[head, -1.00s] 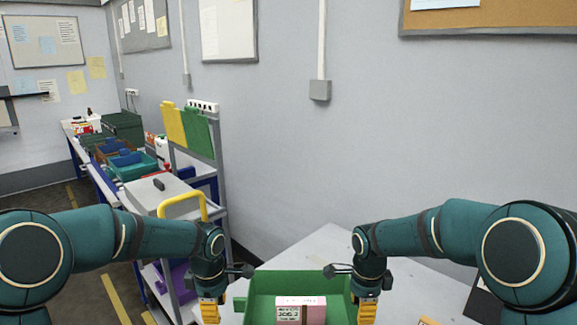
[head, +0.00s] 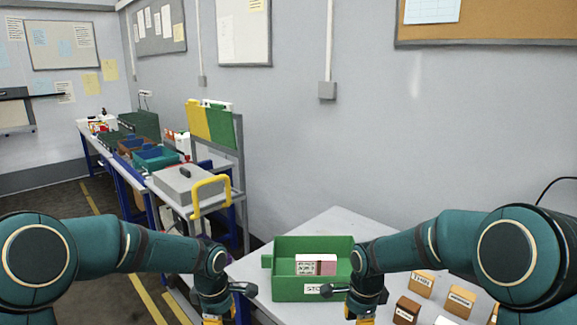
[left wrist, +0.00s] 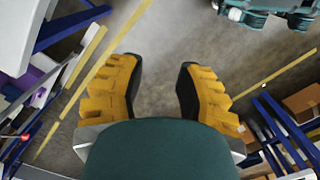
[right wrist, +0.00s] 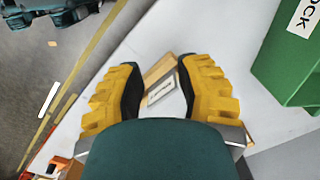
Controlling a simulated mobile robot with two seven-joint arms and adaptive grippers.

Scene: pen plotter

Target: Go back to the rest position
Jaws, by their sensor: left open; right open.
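My left gripper (left wrist: 161,88) is open and empty; its wrist view shows its yellow fingers spread over the floor, clear of the table. In the head view it hangs at the lower edge, left of the green bin. My right gripper (right wrist: 156,92) is open and empty; its wrist view shows it above the white table, with a labelled brown box (right wrist: 162,90) below and between the fingers. In the head view its fingers are mostly cut off at the bottom edge, in front of the bin's right side.
A green bin (head: 290,289) holding a pink-and-white box (head: 316,265) stands on the white table (head: 340,219). Several small brown boxes (head: 461,302) are at the table's right. A grey cart with a yellow handle (head: 211,190) and a bench with bins stand at the left. Floor is open beside them.

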